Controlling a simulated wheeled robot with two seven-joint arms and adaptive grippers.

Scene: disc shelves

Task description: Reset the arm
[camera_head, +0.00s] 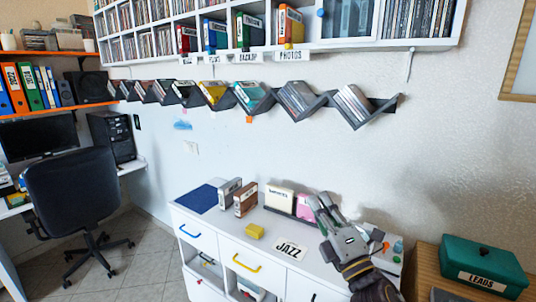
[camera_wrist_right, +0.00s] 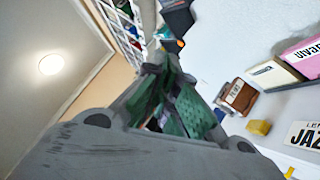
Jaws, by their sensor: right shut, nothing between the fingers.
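My right gripper (camera_head: 322,204) reaches up and left over the right part of the white cabinet (camera_head: 212,228). Its fingers are shut with nothing between them. In the right wrist view the green-padded fingers (camera_wrist_right: 165,68) come together in the middle, pointing up toward the wall shelves. The gripper partly covers a pink case (camera_head: 304,207) in the head view. My left gripper is not in view.
On the cabinet stand a cream case (camera_head: 279,199), a brown case (camera_head: 246,199), a grey case (camera_head: 229,193), a yellow block (camera_head: 254,231) and a JAZZ card (camera_head: 290,249). A zigzag shelf (camera_head: 327,101) hangs above. A green LEADS box (camera_head: 484,263) sits right. Wall space above the gripper is clear.

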